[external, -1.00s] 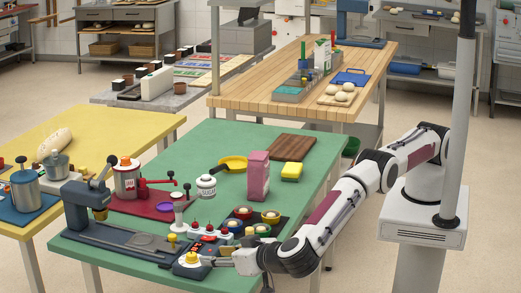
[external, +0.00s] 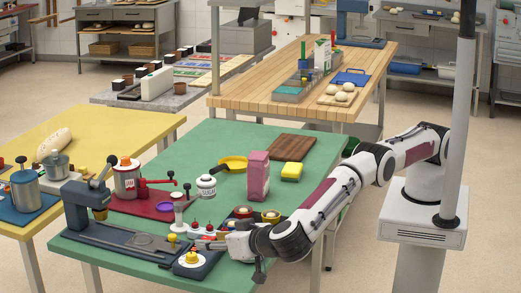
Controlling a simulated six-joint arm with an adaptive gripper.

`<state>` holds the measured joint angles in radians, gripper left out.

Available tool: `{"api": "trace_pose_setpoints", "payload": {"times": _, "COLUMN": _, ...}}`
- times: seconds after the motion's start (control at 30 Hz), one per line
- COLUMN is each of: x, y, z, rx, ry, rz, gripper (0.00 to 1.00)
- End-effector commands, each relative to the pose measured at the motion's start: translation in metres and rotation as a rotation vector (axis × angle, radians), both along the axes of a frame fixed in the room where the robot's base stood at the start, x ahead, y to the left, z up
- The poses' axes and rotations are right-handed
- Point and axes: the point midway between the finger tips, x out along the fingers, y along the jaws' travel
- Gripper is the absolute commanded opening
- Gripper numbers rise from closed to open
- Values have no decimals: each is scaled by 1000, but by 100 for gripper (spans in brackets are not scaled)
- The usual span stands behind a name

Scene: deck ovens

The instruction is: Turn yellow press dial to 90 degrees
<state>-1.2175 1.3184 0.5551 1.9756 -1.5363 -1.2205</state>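The yellow press dial (external: 192,257) is a yellow knob on a white disc, at the front right end of the dark blue press (external: 75,206) on the green table. Its angle is too small to read. My gripper (external: 199,245) reaches in from the right, its fingertips just behind and right of the dial in the picture. They appear apart from the knob, though depth is hard to judge. The fingers are small and seen from the side, so I cannot tell whether they are open or shut.
Red buttons and small bowls (external: 270,216) lie close behind my gripper. The green table's (external: 225,280) front right corner is mostly clear.

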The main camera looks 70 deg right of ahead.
Motion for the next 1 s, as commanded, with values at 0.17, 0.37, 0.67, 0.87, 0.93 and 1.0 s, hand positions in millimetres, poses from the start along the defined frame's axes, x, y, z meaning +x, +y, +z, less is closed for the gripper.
{"api": "trace_pose_setpoints", "payload": {"times": 0.17, "x": 45, "y": -30, "z": 46, "rx": 12, "ry": -56, "rz": -46, "gripper": 39}}
{"api": "trace_pose_setpoints", "payload": {"times": 0.37, "x": 103, "y": -39, "z": 109, "rx": 24, "ry": -194, "rz": 30, "gripper": 39}}
{"api": "trace_pose_setpoints", "payload": {"times": 0.67, "x": 172, "y": -18, "z": 201, "rx": 76, "ry": -412, "rz": 272, "gripper": 39}}
{"api": "trace_pose_setpoints", "payload": {"times": 0.87, "x": 194, "y": 9, "z": 244, "rx": 101, "ry": -496, "rz": 473, "gripper": 39}}
{"api": "trace_pose_setpoints", "payload": {"times": 0.93, "x": 198, "y": 19, "z": 255, "rx": 106, "ry": -512, "rz": 543, "gripper": 39}}
{"api": "trace_pose_setpoints", "payload": {"times": 1.0, "x": 200, "y": 30, "z": 262, "rx": 108, "ry": -517, "rz": 617, "gripper": 39}}
